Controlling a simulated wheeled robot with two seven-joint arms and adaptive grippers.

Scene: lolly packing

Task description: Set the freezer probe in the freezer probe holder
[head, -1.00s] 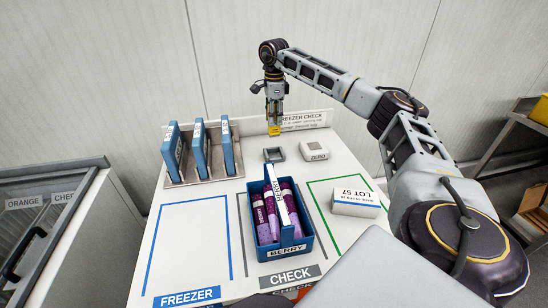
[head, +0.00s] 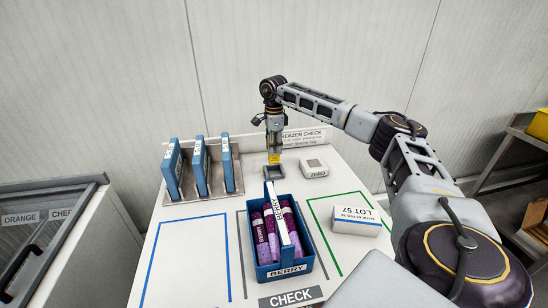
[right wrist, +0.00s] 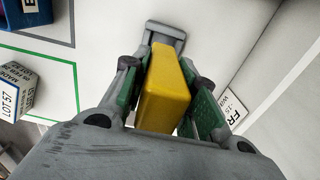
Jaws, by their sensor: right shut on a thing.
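The freezer probe is a yellow block (head: 274,158), held upright between the fingers of my right gripper (head: 274,146). In the right wrist view the yellow probe (right wrist: 165,90) sits between the green finger pads of my right gripper (right wrist: 165,95). The freezer probe holder is a small grey square frame (head: 274,173) on the table. The probe's lower end is at the holder in the head view. The holder also shows beyond the probe in the right wrist view (right wrist: 166,32). The probe hides part of it, so I cannot tell whether the tip is inside. My left gripper is out of view.
A white ZERO block (head: 314,169) stands just right of the holder. A blue BERRY crate (head: 284,270) with purple lollies is in front. A LOT 57 box (head: 356,222) lies at right.

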